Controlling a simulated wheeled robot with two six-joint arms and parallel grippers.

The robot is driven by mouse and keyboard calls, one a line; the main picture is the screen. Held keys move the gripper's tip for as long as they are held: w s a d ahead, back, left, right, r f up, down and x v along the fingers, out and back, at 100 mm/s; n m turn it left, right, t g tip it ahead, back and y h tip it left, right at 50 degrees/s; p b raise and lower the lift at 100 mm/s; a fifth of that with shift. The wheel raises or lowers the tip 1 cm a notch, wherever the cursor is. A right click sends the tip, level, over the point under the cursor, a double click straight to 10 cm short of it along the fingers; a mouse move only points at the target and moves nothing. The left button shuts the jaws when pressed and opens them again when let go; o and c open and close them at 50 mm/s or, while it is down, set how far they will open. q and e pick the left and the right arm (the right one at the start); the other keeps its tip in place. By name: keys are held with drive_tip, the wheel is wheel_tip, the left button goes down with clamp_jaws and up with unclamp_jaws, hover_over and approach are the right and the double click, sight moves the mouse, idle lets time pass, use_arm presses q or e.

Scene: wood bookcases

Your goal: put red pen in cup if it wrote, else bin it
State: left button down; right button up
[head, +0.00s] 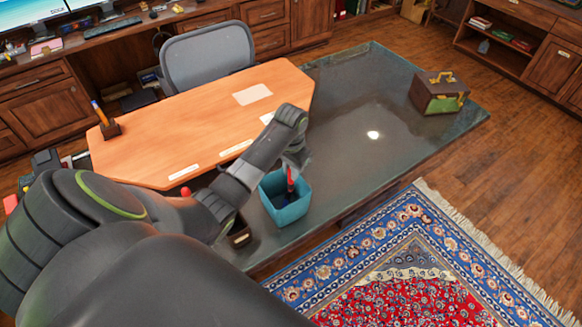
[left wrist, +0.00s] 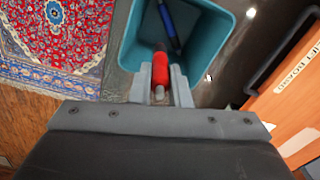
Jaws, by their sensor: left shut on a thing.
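My left gripper (head: 294,164) is shut on the red pen (head: 290,181) and points down over the teal bin (head: 290,213). In the left wrist view the red pen (left wrist: 160,70) sits between the fingers (left wrist: 161,84), over the open mouth of the bin (left wrist: 213,82). A blue pen (left wrist: 169,27) shows inside the bin. How far the red pen reaches below the rim is unclear. A dark cup (head: 111,131) holding an orange and a blue pen stands on the left end of the orange wooden board. My right gripper is not in view.
The wooden board (head: 190,135) carries paper (head: 252,94) and white label strips. A green and brown case (head: 439,93) stands at the right of the dark glossy table (head: 350,80). A grey chair (head: 208,58) is behind. The table's middle right is clear.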

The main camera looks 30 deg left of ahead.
use_arm(q)
drive_tip(key=c, duration=1.3)
unclamp_jaws()
